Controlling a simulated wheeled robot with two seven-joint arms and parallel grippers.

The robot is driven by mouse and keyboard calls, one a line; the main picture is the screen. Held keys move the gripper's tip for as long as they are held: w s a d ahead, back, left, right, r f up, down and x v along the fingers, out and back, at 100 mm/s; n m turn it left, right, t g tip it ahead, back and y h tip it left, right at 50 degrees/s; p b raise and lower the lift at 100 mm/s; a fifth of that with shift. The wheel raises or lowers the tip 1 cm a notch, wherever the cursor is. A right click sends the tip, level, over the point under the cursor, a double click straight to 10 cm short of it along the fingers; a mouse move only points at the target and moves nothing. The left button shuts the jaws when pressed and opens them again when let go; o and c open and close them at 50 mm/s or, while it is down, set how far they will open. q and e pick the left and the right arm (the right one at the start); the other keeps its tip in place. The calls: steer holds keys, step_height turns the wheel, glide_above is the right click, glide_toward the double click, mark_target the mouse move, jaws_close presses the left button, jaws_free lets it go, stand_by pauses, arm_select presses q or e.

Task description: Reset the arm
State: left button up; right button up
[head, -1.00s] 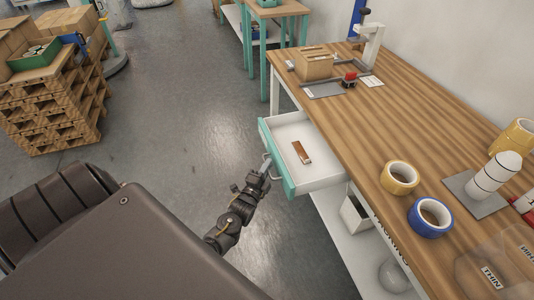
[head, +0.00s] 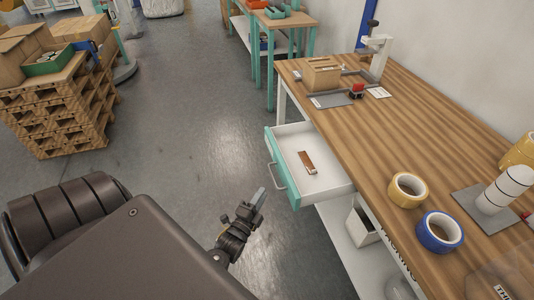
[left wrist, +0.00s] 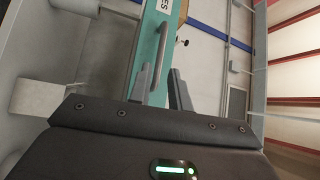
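My left gripper (head: 260,193) is beside the open drawer, a short way below and left of its handle, clear of it. The drawer (head: 322,181) is pulled out from under the table, with a teal front and white inside. Its metal handle (head: 277,177) is free; it also shows beyond the fingers in the left wrist view (left wrist: 161,45). A small brown and white object (head: 307,162) lies in the drawer. My right gripper is not in view.
The wooden table (head: 430,130) holds a yellow tape roll (head: 408,190), a blue tape roll (head: 439,232) and a white cylinder (head: 507,188) on a grey plate. Pallets with boxes (head: 60,110) stand at the left. The grey floor between is clear.

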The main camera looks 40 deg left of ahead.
arm_select(q)
steer(key=shift+v, duration=0.85)
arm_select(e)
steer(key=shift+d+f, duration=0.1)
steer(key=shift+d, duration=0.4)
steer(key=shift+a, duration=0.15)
